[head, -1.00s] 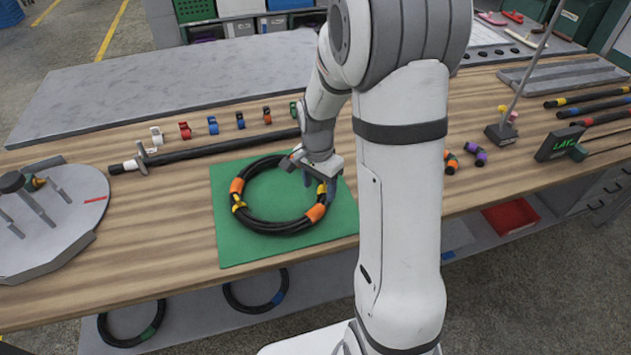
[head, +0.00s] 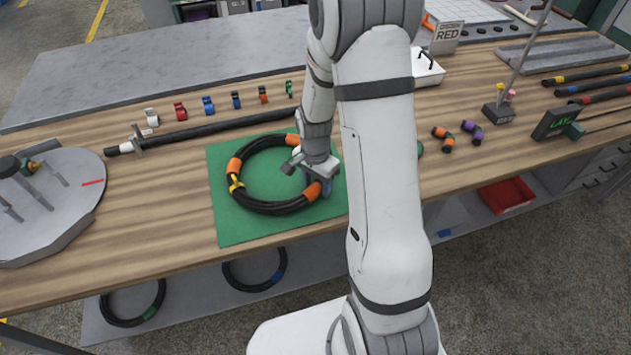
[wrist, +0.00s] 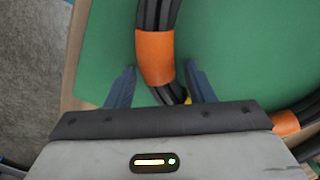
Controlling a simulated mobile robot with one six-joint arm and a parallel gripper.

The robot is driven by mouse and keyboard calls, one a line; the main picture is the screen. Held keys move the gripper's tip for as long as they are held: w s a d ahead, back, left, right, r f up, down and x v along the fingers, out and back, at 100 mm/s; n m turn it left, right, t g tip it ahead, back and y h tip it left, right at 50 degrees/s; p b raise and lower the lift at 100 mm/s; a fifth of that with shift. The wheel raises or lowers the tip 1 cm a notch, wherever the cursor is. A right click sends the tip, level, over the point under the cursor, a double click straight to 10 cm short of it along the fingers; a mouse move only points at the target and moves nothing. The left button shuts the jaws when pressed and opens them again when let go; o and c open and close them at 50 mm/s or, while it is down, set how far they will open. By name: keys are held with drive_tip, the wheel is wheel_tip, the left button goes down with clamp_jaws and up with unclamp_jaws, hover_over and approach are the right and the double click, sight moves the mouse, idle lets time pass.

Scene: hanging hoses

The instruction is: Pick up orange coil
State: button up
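The orange coil (head: 262,207) is a black hose ring with orange bands and yellow ties. It lies flat on a green mat (head: 228,222) on the wooden bench. My gripper (head: 312,187) is at the coil's right front side, beside an orange band. In the wrist view my gripper (wrist: 160,70) is open, with one dark finger on each side of the hose. An orange band (wrist: 155,55) and a bit of yellow tie lie between the fingers, with gaps on both sides. My arm hides part of the coil's right side in the head view.
A black rod (head: 215,130) and a row of small coloured clips lie behind the mat. A grey round fixture with pegs (head: 65,205) stands at left. Two other coils (head: 255,283) are on the shelf below. Bare bench separates mat and fixture.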

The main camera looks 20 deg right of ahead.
clamp_jaws()
drive_tip(key=shift+c, duration=2)
unclamp_jaws()
clamp_jaws()
drive_tip(key=shift+r, duration=0.1)
